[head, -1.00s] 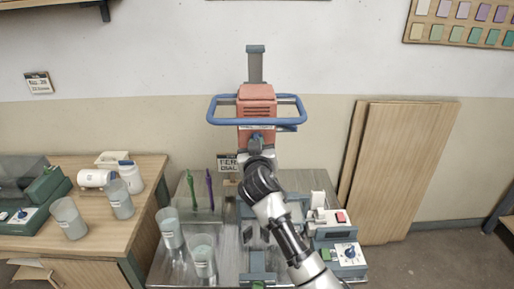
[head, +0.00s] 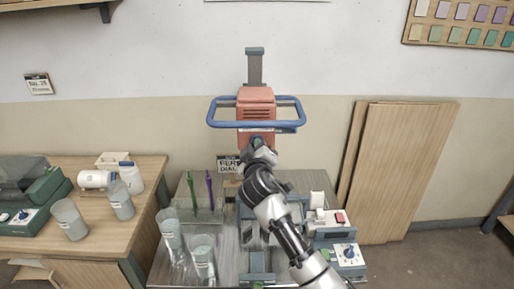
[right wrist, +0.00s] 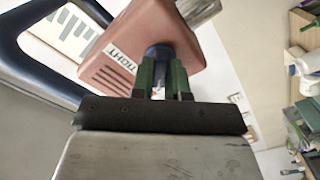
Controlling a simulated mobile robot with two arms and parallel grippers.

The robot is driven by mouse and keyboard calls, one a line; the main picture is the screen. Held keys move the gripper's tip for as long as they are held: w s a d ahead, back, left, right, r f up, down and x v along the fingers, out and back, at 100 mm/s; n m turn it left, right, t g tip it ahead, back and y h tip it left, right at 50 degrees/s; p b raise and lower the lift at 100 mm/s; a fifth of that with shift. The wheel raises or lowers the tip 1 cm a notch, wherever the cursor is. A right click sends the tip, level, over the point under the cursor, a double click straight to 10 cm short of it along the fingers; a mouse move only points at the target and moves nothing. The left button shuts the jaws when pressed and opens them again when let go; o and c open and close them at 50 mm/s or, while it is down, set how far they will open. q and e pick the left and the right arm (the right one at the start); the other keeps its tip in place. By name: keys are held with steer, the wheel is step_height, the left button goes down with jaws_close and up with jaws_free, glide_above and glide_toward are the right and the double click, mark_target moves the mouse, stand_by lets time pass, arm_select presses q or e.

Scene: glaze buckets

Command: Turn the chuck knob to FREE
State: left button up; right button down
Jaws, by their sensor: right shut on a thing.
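The mixer's red head (head: 256,98) stands on a grey post against the wall, with a blue loop handle (head: 224,121) around it. The chuck knob, a blue round part under the head, shows in the right wrist view (right wrist: 158,51). A white label reading "TIGHT" (right wrist: 119,61) is on the head beside the knob. My right gripper (right wrist: 160,72) has its green fingers shut on the knob from both sides. In the head view my right gripper (head: 257,144) covers most of the knob, so its pointer setting cannot be read. My left gripper is not in view.
Clear buckets (head: 203,256) stand left of the mixer on the grey bench. Green and purple tools (head: 209,186) stand upright behind them. A control box with a dial (head: 349,254) is at the right. A wooden table (head: 105,240) with containers stands left.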

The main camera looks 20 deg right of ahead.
stand_by(0.4)
steer(key=c, duration=1.1)
jaws_free()
steer(key=shift+s, duration=0.1)
steer(key=b+v, duration=0.3)
steer(key=v, duration=0.7)
steer(key=shift+s+a+b, duration=0.1)
steer(key=shift+s+b, duration=0.2)
steer(key=shift+b, duration=0.1)
